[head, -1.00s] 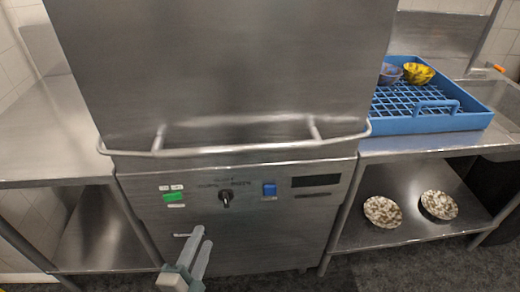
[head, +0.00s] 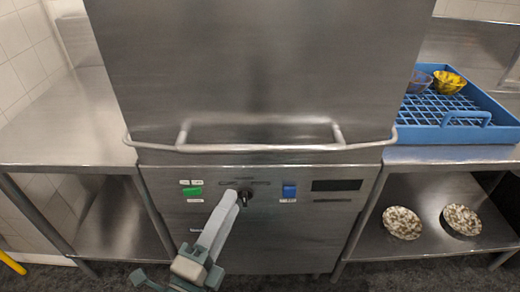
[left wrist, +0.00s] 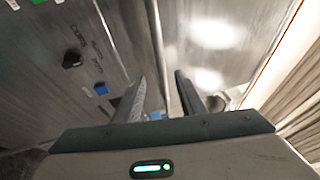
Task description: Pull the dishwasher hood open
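The dishwasher hood (head: 260,70) is a large steel box, down against the front panel (head: 300,235). Its bar handle (head: 265,149) runs across its lower front edge. My left gripper (head: 230,198) is in front of the control panel, below the handle and left of centre, with its fingers pointing up and covering part of the knob. In the left wrist view the two fingers (left wrist: 158,92) are apart with nothing gripped. The handle bar (left wrist: 157,40) shows beyond the gap between them, apart from the fingertips as far as I can tell. My right gripper is not in view.
A blue rack (head: 450,128) with a yellow bowl (head: 448,82) and a purplish bowl (head: 420,80) stands on the right counter. Two speckled plates (head: 402,222) lie on the shelf below. The left steel counter (head: 60,125) is clear.

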